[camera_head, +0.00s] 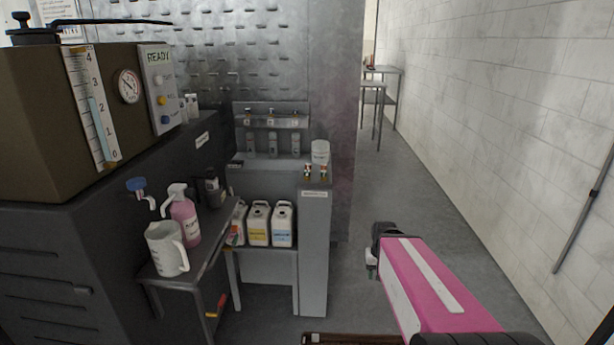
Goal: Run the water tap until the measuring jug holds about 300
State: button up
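The water tap (138,186) has a blue handle and a metal spout, on the front of the dark cabinet at left. The white measuring jug (166,248) stands upright on a small grey table below and slightly right of the tap, with its handle to the right. Its water level and scale are not readable from here. My gripper (373,258) is at the end of my pink arm, right of centre and well away from tap and jug. It is small and seen partly side-on, so its opening cannot be told.
A pink spray bottle (184,214) stands close behind the jug, with a dark bottle (213,188) farther back. Several white canisters (258,223) sit on a low shelf to the right. A grey pillar (314,250) stands between them and my arm. The aisle floor (395,190) is clear.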

aim_at(136, 183)
jog(key=u, duration=2)
